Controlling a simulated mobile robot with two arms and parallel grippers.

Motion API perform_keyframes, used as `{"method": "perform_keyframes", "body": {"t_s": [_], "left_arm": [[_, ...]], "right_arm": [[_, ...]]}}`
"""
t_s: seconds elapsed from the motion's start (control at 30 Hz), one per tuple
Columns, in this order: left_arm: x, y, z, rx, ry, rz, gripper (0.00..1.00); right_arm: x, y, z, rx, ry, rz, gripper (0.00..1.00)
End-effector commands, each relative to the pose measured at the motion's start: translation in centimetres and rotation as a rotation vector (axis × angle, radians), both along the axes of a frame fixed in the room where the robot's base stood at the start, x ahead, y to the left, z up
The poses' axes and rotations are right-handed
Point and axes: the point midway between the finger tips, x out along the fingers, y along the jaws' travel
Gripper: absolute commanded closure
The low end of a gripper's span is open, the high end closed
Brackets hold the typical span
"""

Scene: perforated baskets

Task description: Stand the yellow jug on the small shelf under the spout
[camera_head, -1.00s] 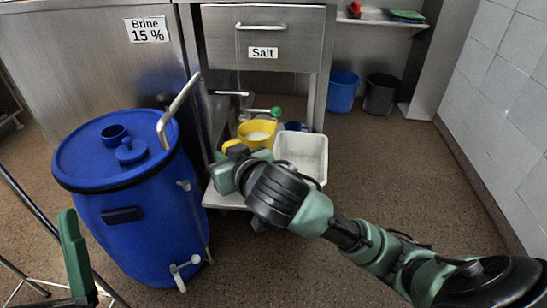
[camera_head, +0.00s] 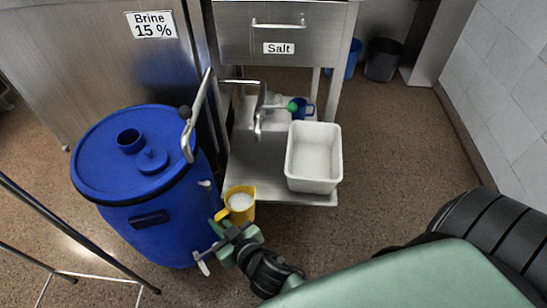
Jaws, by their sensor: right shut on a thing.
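The yellow jug (camera_head: 241,213) with white contents is at the front left edge of the low steel shelf (camera_head: 262,165), beside the blue barrel. My right gripper (camera_head: 230,229) is shut on its near side and partly hides it. I cannot tell whether the jug's base touches anything. A metal tap with a downward spout (camera_head: 258,128) stands over the back of the shelf, and the jug is in front of it, not under it. My left gripper is not in view.
A white tub (camera_head: 315,155) stands on the shelf's right side, with a blue mug (camera_head: 303,108) behind it. The shelf between spout and jug is bare.

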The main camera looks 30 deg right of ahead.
Motion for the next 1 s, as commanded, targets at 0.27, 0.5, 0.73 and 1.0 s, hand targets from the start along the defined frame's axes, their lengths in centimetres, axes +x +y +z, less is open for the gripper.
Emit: {"method": "perform_keyframes", "body": {"t_s": [0.27, 0.5, 0.73, 1.0], "left_arm": [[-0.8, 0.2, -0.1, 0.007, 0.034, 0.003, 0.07], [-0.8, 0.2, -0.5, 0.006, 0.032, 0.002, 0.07], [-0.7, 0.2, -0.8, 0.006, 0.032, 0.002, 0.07], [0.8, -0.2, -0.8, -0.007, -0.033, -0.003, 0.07]], "right_arm": [[3.7, -2.5, 0.0, -0.009, -0.012, 0.011, 1.0], [8.9, -6.0, 0.0, -0.007, -0.01, 0.008, 1.0], [11.6, -7.8, -0.1, -0.003, -0.007, 0.009, 1.0], [14.6, -9.9, -0.1, -0.006, -0.009, 0.008, 1.0]]}}
